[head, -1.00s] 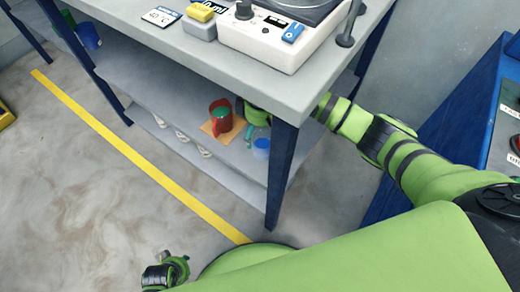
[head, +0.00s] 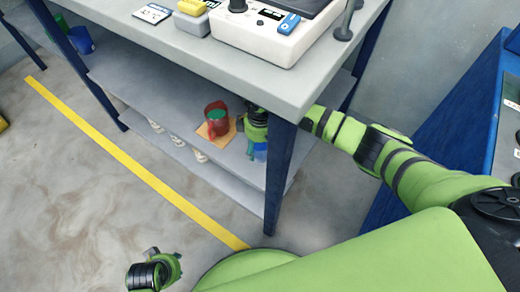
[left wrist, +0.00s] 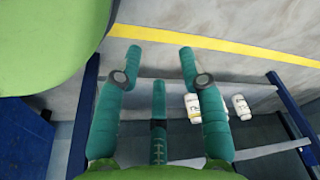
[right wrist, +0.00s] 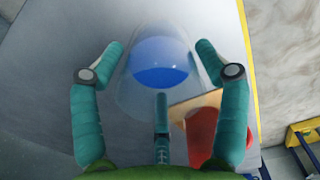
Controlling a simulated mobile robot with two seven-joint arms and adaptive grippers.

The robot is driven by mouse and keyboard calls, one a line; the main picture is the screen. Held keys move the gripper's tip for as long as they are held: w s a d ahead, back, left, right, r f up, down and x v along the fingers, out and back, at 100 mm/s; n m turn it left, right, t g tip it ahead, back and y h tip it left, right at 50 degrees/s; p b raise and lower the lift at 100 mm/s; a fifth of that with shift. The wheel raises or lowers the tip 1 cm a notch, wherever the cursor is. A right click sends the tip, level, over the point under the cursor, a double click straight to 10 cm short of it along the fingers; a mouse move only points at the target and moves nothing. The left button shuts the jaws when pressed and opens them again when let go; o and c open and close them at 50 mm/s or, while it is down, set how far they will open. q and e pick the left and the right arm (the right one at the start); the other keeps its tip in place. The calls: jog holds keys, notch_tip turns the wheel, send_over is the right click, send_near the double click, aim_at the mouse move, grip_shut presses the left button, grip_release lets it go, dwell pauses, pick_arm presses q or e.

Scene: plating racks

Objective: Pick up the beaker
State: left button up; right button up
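The clear beaker with blue liquid (right wrist: 160,68) stands on the shelf under the bench. In the head view only its blue part (head: 259,152) shows, partly hidden by my right gripper (head: 257,128). In the right wrist view my right gripper (right wrist: 160,48) is open, its fingers on either side of the beaker with gaps visible between; I cannot tell whether any finger touches it. My left gripper (head: 155,272) is low over the floor, away from the beaker; the left wrist view shows its fingers (left wrist: 158,55) open and empty.
The bench leg (head: 279,175) is close on the right. The tabletop (head: 195,60) is above. White bottles (left wrist: 215,105) stand on a lower shelf.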

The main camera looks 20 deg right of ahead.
jog(key=c, duration=0.5)
jog(key=shift+r, duration=0.1)
